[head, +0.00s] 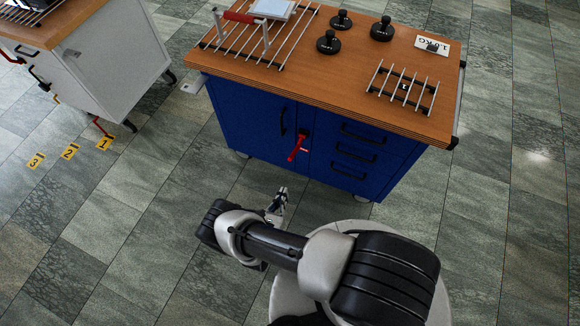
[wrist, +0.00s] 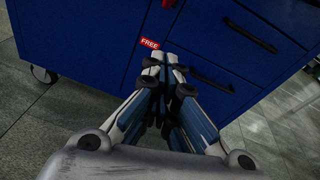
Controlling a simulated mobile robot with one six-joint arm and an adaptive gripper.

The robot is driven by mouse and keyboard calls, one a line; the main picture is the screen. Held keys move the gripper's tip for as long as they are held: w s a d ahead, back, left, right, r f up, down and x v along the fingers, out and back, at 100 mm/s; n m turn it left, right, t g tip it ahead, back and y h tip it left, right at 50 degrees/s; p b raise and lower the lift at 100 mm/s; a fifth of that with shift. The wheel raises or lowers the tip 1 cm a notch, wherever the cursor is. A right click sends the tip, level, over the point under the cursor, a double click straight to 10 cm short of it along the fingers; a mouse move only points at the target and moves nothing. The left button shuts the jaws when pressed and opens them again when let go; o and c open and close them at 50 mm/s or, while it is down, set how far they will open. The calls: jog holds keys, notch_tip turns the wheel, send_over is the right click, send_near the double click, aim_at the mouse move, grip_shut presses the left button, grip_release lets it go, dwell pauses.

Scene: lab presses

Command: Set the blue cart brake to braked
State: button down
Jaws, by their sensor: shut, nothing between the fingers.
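The blue cart (head: 255,120) has a wooden top and stands ahead of my arm; its blue front (wrist: 90,35) fills the upper wrist view. A red brake lever (head: 297,147) sits on the cart's front, slanting down to the left from a dark pivot. In the wrist view only a red bit of it (wrist: 168,3) shows at the top edge. A red label reading FREE (wrist: 149,43) is on the front, just beyond my fingertips. My gripper (head: 283,191) is shut and empty, in front of the cart and below the lever, apart from it.
Black handles (head: 363,133) stick out from the drawers right of the lever. Weights (head: 328,42) and metal racks (head: 403,88) stand on the cart top. A grey cart (head: 115,65) stands at left by yellow number markers (head: 69,152). The floor between is clear.

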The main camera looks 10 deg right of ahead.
jog(key=w+d+r+b, duration=0.1)
jog(key=w+d, duration=0.4)
jog(key=w, duration=0.5)
jog(key=shift+d+r, duration=0.35)
jog(key=shift+a+r, duration=0.1)
